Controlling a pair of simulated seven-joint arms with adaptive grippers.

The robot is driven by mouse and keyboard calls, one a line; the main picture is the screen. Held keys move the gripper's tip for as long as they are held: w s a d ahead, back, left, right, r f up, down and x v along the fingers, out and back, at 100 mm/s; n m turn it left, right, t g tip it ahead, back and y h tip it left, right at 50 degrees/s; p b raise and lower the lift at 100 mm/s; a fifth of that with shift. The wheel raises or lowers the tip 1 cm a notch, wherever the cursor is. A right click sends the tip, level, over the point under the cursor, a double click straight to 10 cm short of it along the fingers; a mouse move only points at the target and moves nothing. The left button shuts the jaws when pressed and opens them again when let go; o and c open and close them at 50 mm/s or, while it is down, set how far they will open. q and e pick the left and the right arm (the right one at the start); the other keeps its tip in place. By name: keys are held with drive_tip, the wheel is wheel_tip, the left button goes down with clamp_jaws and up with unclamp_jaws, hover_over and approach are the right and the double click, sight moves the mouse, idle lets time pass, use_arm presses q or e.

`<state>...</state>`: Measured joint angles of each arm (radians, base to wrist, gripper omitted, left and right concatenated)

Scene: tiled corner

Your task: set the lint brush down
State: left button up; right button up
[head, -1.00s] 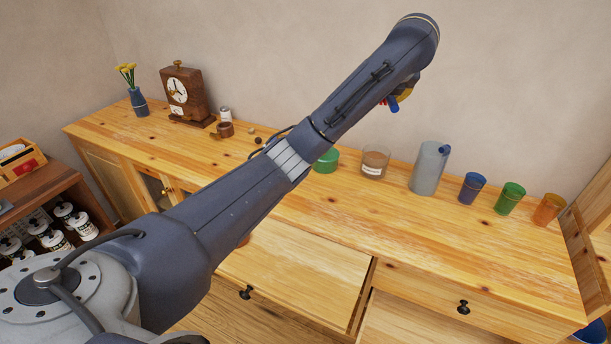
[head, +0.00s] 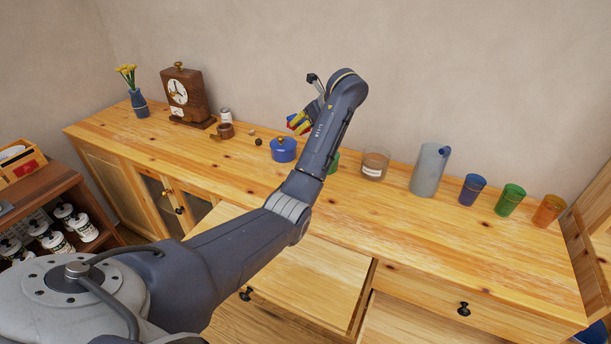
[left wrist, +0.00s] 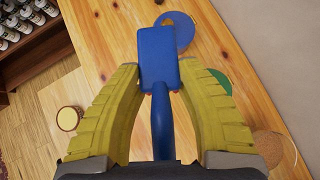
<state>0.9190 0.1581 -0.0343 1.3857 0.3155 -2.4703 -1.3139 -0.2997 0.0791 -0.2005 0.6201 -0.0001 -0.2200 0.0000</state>
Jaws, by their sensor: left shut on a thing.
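The lint brush (left wrist: 160,58) is blue, with a flat rectangular head and a slim handle that runs back toward my wrist. My left gripper (left wrist: 160,95) has its yellow fingers shut on it, one on each side. In the head view my left gripper (head: 299,122) is in front of the wall and appears above the back of the wooden cabinet top (head: 390,228). The brush is hard to make out there beside the fingers. My right gripper is not in view.
A blue lidded pot (head: 284,151) stands just below the gripper in the picture. A green item (head: 334,163) is partly behind my arm, then a candle jar (head: 374,164) and a grey pitcher (head: 429,169). A clock (head: 183,93) stands left. The front middle top looks clear.

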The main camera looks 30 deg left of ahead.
use_arm(q)
wheel_tip(320, 180, down, 19)
drive_tip(key=shift+f, duration=0.1)
idle(0.7)
drive_tip(key=shift+f, duration=0.2)
drive_tip(key=o, duration=1)
drive_tip(key=shift+c, duration=0.2)
drive_tip(key=shift+r, duration=0.1)
drive_tip(key=shift+d+r, duration=0.1)
drive_tip(key=shift+r, duration=0.1)
drive_tip(key=v, duration=1)
drive_tip(key=shift+d+r, duration=0.25)
drive_tip(key=shift+d, duration=0.05)
drive_tip(key=shift+s+d+r, duration=0.15)
drive_tip(key=shift+r, duration=0.05)
drive_tip(key=shift+c, duration=0.4)
drive_tip(key=shift+d+r, duration=0.1)
drive_tip(key=shift+r, duration=0.05)
drive_tip(key=c, duration=0.4)
